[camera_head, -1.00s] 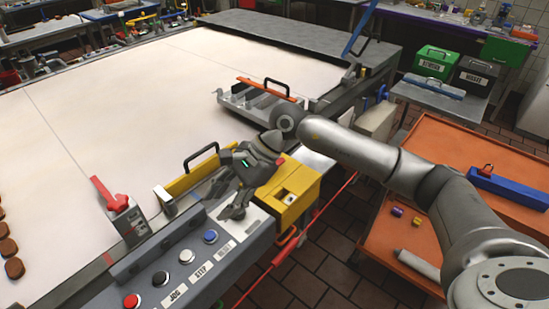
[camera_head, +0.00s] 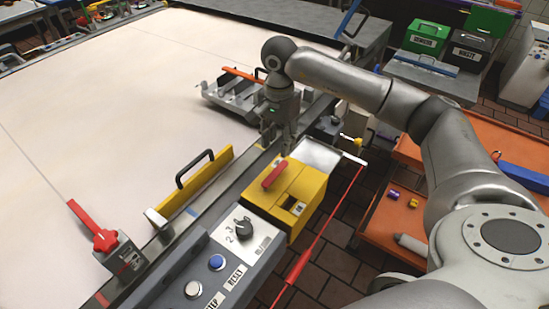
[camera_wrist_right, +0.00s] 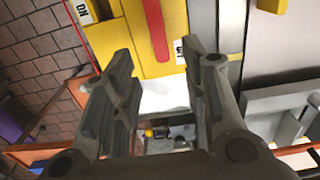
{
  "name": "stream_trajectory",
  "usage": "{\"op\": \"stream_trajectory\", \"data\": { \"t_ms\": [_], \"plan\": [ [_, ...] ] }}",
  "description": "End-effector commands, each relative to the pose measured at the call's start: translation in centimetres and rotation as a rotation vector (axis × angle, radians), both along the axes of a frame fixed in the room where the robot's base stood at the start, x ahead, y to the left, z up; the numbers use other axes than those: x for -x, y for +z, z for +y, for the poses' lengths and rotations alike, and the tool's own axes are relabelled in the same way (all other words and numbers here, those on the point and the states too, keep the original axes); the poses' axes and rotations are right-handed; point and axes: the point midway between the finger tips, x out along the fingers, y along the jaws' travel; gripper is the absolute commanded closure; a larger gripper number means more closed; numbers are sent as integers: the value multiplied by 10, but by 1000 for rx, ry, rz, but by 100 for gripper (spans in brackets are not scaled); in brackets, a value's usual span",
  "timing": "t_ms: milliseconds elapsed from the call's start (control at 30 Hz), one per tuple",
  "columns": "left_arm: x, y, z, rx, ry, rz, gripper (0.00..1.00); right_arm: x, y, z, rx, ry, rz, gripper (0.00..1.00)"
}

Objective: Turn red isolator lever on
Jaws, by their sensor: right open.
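A yellow box (camera_head: 287,203) sits on the side of the machine, with a red lever (camera_head: 274,174) lying along its top. In the right wrist view the red lever (camera_wrist_right: 155,28) shows beyond and between my fingertips. My right gripper (camera_head: 277,140) points downward just past the far end of the yellow box; its fingers are open and empty. In the right wrist view my open fingers (camera_wrist_right: 158,52) are apart from the lever. White labels (camera_wrist_right: 86,12) show on the box. My left gripper is not in view.
A grey panel (camera_head: 225,255) with a rotary knob (camera_head: 244,228) and buttons is in front of the box. Another red lever (camera_head: 92,226) stands on a grey box at left. A yellow guard (camera_head: 205,180) with a black handle borders the belt. An orange cart (camera_head: 380,235) is at right.

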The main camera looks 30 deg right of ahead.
Motion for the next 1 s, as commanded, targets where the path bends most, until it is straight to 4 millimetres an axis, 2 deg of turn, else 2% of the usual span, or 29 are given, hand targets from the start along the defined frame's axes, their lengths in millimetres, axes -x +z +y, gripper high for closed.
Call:
{"op": "stream_trajectory", "data": {
  "t_ms": [100, 200, 267, 367, 500, 633, 867, 1000],
  "plan": [
    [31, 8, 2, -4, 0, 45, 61, 2, -21, 0, 0, 0, 6, 59],
    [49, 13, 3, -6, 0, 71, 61, 2, -41, 0, 0, 1, 6, 59],
    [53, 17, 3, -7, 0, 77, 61, 2, -52, 0, 0, 0, 7, 59],
    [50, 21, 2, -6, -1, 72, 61, 1, -68, 1, -2, 0, 4, 59],
    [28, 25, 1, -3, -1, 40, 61, 1, -83, 1, -1, 1, 3, 59],
    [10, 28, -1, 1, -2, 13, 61, 1, -90, 0, -2, 1, 1, 59],
    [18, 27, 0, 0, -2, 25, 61, 1, -91, 0, -2, 1, 1, 59],
    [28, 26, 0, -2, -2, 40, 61, 0, -91, 1, -2, 1, 1, 74]
  ]
}}
